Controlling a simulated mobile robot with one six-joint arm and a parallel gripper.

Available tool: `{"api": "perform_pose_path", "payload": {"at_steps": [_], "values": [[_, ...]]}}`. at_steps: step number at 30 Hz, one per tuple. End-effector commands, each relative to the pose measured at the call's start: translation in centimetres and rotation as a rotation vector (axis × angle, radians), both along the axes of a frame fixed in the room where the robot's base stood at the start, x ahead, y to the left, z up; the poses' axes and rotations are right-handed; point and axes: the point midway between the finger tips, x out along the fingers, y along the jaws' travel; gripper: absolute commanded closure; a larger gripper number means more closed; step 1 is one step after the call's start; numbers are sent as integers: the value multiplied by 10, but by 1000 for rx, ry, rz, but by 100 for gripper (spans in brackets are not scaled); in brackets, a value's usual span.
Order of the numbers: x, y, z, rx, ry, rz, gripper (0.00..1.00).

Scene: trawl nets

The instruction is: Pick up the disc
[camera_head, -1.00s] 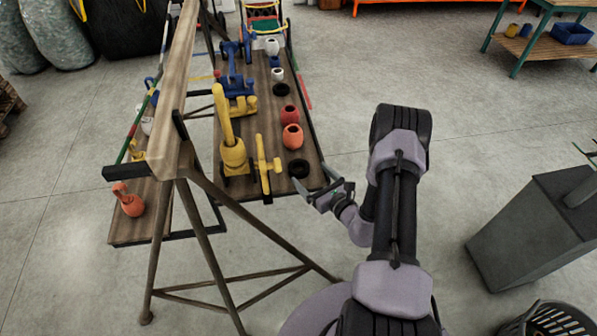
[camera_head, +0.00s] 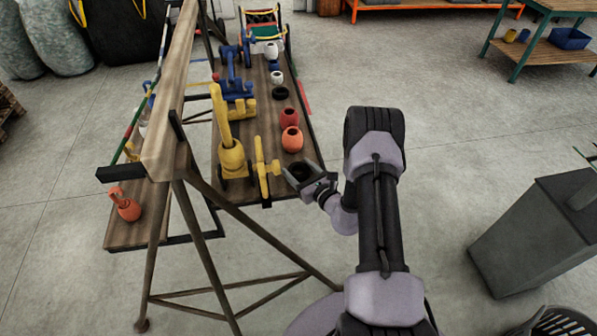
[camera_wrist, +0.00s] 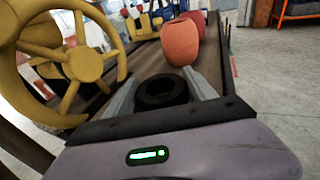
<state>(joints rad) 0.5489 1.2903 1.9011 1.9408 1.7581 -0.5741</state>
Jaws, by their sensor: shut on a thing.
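The disc is a black ring with a hole in the middle. In the wrist view the disc (camera_wrist: 162,91) lies between the two grey fingers of my gripper (camera_wrist: 161,88), which are shut on it from both sides. In the head view the disc (camera_head: 299,171) is at the near right end of the wooden shelf board (camera_head: 262,190), with my gripper (camera_head: 303,176) reaching it from the right. I cannot tell whether the disc still touches the board. A second black disc (camera_head: 280,93) lies farther back on the board.
An orange pot (camera_head: 292,139) and a red pot (camera_head: 289,117) stand just behind the held disc. A wooden beam (camera_head: 171,110) rises at the left.

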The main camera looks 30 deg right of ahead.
Motion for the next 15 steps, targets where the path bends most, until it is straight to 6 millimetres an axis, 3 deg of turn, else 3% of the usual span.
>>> {"api": "perform_pose_path", "payload": {"at_steps": [8,15], "values": [[0,0,3,0,0,0,77],[0,0,34,0,-1,0,77]]}}
